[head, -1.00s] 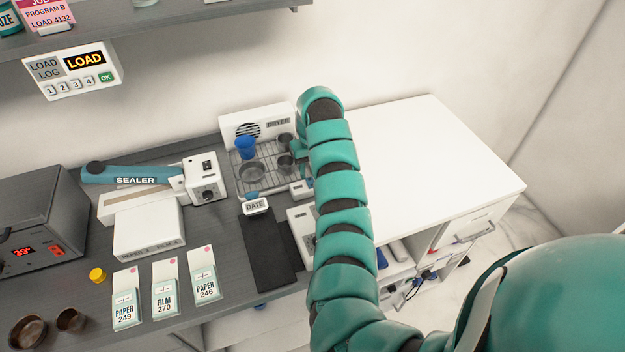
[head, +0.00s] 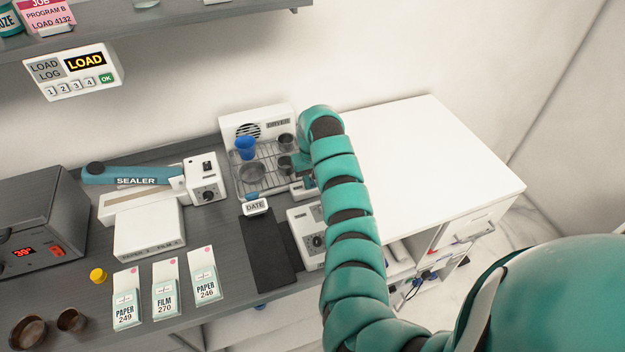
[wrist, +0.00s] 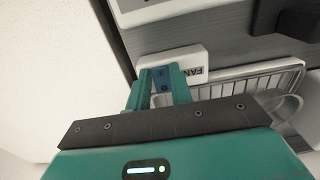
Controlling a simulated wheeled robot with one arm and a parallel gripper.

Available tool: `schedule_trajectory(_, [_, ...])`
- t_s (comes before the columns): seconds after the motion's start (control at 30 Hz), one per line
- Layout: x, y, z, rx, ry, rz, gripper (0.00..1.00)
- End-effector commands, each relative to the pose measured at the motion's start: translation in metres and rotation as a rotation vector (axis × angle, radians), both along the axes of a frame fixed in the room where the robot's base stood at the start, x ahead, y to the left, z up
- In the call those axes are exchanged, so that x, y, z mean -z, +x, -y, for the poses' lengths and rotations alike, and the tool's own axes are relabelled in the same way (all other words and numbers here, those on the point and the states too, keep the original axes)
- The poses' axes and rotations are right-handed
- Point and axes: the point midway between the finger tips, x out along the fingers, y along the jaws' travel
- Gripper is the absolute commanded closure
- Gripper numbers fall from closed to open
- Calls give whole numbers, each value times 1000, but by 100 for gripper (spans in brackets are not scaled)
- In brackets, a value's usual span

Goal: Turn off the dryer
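The dryer (head: 258,125) is a white unit with a round vent at the back of the grey counter, with a wire rack in front of it. A small white box marked FAN (wrist: 192,72) lies under my fingertips in the wrist view; it also shows beside the rack in the head view (head: 299,190), partly hidden by my arm. My gripper (wrist: 160,82) points down at this box. Its two teal fingers stand a little apart, with a dark blue part, perhaps a switch, showing between them. I cannot tell whether they touch it.
The rack (wrist: 265,85) holds a blue cup (head: 245,148) and several metal cups. A DATE tag (head: 256,206) stands in front. A white device with a dial (head: 308,235) is nearer. The sealer (head: 135,175) is left. The white cabinet top (head: 430,160) is clear.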

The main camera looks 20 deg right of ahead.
Motion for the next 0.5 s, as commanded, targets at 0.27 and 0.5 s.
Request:
schedule_trajectory(0.27, [2, 3, 2, 11, 3, -24, 100])
schedule_trajectory(0.5, [2, 6, 3, 16, 3, -83, 100])
